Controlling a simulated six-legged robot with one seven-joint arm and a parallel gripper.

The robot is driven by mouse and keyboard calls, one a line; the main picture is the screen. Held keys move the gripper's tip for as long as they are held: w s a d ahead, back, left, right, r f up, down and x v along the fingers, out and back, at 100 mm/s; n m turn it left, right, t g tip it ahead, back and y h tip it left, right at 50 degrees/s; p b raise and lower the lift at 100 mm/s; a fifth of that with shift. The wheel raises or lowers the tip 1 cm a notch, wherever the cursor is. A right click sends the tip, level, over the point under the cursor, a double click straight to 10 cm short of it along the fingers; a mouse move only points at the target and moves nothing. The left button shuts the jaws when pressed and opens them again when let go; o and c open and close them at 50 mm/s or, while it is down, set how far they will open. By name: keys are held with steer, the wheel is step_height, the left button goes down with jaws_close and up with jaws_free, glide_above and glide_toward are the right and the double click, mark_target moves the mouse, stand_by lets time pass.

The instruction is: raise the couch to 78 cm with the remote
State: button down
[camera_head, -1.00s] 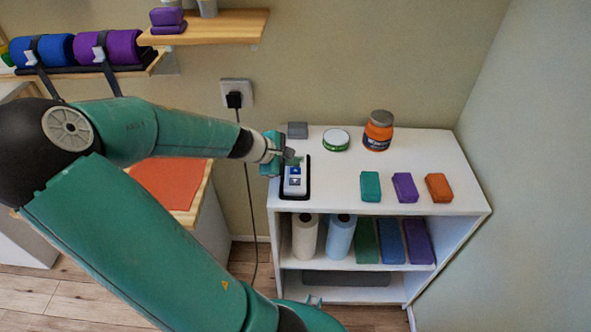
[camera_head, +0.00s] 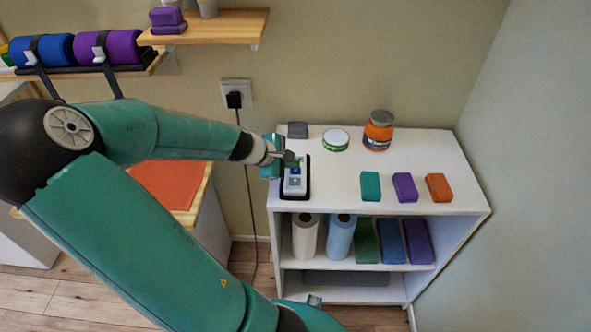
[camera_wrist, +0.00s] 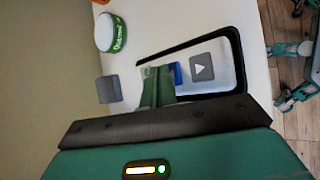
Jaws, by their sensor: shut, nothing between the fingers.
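The remote (camera_head: 295,183) is a white handset with a blue button and a grey arrow button, lying in a black-rimmed holder on the white shelf top. In the wrist view the grey arrow button (camera_wrist: 202,67) is clear and the blue button (camera_wrist: 175,72) is partly hidden behind my fingers. My gripper (camera_head: 292,160) is shut and empty, with its fingertips over the upper end of the remote. In the wrist view my fingertips (camera_wrist: 157,75) overlap the area beside the blue button; I cannot tell whether they touch it. The couch cannot be made out for certain.
On the white shelf unit (camera_head: 430,160) stand a grey block (camera_head: 298,130), a green-and-white tin (camera_head: 335,140), an orange jar (camera_head: 378,132) and teal, purple and orange blocks (camera_head: 405,187). A wall socket (camera_head: 236,95) with a cable is behind.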

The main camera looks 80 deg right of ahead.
mark_target(291, 172)
steer(key=shift+f, duration=0.4)
stand_by(0.4)
steer(key=shift+r, duration=0.1)
stand_by(2.9)
steer(key=shift+r, duration=0.75)
steer(key=shift+r, duration=0.1)
steer(key=shift+r, duration=2.4)
steer(key=shift+w, duration=0.1)
